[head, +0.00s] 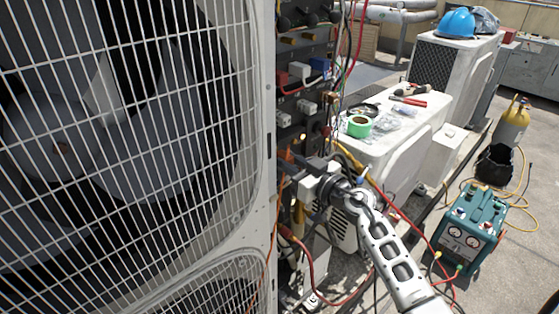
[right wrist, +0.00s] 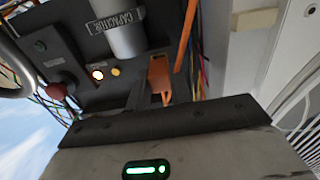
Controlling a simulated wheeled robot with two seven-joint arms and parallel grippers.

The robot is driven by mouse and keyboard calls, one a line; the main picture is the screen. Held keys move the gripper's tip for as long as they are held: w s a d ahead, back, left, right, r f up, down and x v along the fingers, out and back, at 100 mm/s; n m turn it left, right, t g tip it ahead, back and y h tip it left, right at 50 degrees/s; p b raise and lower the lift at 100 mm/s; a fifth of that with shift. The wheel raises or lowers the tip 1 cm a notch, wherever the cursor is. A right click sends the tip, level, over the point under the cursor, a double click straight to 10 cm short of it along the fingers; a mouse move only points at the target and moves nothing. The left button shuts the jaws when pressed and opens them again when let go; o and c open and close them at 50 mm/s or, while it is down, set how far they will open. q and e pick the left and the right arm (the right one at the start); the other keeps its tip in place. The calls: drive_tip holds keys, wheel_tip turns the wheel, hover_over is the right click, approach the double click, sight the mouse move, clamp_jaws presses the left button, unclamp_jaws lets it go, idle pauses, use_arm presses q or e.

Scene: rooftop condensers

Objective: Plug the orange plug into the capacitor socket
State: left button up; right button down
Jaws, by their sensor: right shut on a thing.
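My right gripper (head: 297,160) reaches into the open electrical panel beside the large fan unit. In the right wrist view its dark fingers (right wrist: 148,92) are shut on the orange plug (right wrist: 159,74), partly hidden by the fingers. A grey capacitor cylinder (right wrist: 125,38) stands above and to the left of the plug, with a CAPACITOR label (right wrist: 116,21) on the dark panel. I cannot make out the socket opening, nor whether the plug touches it. My left gripper is out of view.
An orange cable (right wrist: 184,36) runs beside the plug. A red knob (right wrist: 57,91) and a lit indicator (right wrist: 98,75) are on the panel. The fan grille (head: 130,120) borders the panel's left. A white unit (head: 385,150) with green tape (head: 359,126) stands behind; a teal machine (head: 470,235) is at right.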

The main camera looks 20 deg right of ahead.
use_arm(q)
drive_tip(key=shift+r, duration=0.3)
use_arm(e)
drive_tip(key=shift+w+a, duration=0.25)
drive_tip(key=shift+w, duration=0.45)
drive_tip(key=c, duration=1.2)
unclamp_jaws()
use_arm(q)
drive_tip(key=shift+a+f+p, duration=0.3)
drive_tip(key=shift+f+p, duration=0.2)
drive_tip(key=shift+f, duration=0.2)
use_arm(e)
drive_tip(key=v, duration=1.6)
drive_tip(key=shift+a, duration=0.15)
